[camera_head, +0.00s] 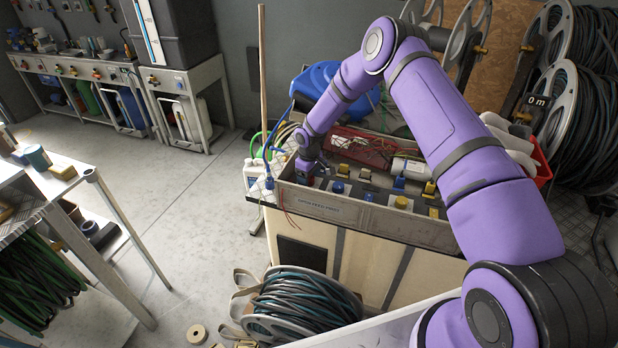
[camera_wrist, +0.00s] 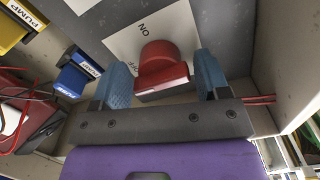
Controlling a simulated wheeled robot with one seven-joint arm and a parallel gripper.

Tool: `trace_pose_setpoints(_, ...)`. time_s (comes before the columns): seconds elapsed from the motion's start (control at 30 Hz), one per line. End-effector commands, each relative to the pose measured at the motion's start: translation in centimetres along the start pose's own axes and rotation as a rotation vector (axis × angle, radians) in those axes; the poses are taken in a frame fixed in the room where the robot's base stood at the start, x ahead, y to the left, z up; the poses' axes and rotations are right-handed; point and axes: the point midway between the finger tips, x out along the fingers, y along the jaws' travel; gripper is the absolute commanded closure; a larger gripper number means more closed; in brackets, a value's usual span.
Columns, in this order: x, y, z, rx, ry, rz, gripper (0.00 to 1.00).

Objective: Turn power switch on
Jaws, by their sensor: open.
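The power switch is a red knob (camera_wrist: 162,66) on a white plate (camera_wrist: 125,45) lettered ON and OFF, in the wrist view. My gripper (camera_wrist: 160,85) is open, with one blue fingertip on each side of the red knob. A gap shows between the knob and each finger, wider on the right. In the head view my gripper (camera_head: 308,172) reaches down into the left end of the long grey panel box (camera_head: 335,208). There the knob is mostly hidden by my gripper.
A blue switch (camera_wrist: 75,75) and a yellow switch labelled PUMP (camera_wrist: 14,28) sit left of the knob in the wrist view. The box wall and red wires (camera_wrist: 262,100) are close on the right. A wooden pole (camera_head: 262,75) stands near the box's left end.

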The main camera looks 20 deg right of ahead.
Motion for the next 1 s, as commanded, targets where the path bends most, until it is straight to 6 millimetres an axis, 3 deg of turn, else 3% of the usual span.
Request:
trace_pose_setpoints(0.33, 0.27, 0.01, -0.02, 0.000, 0.000, 0.001, 0.34)
trace_pose_setpoints(0.47, 0.26, 0.01, -0.02, 0.000, 0.000, 0.001, 0.63)
trace_pose_setpoints(0.5, 0.26, 0.02, -0.01, 0.000, 0.000, 0.001, 0.67)
trace_pose_setpoints(1.0, 0.26, -0.06, -0.03, 0.131, -0.002, 0.001, 0.66)
